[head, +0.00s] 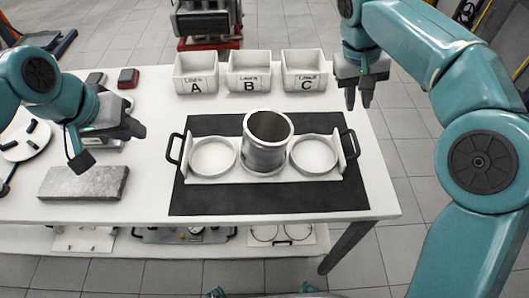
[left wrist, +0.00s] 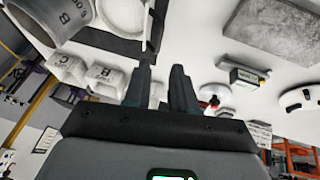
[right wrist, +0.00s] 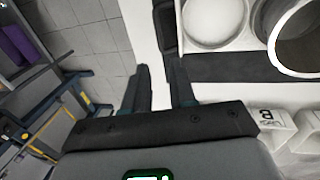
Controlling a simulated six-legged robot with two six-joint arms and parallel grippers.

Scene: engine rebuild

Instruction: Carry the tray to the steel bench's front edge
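The white tray (head: 238,174) lies on a black mat, with a black handle at its left end (head: 175,148) and another at its right end (head: 351,143). A steel cylinder (head: 266,146) stands upright in its middle, between two round recesses. My left gripper (head: 108,146) is open and empty, left of the tray and above the bench; its fingers show apart in the left wrist view (left wrist: 163,70). My right gripper (head: 358,101) is open and empty, above and behind the tray's right handle; its fingers show apart in the right wrist view (right wrist: 161,72).
The black mat (head: 270,199) lies on a white-topped bench (head: 150,205). Bins A (head: 196,86), B (head: 249,86) and C (head: 306,85) stand behind the mat. A grey slab (head: 84,183) lies at left, near a white round fixture (head: 22,146). A shelf below holds parts. Tiled floor is clear at right.

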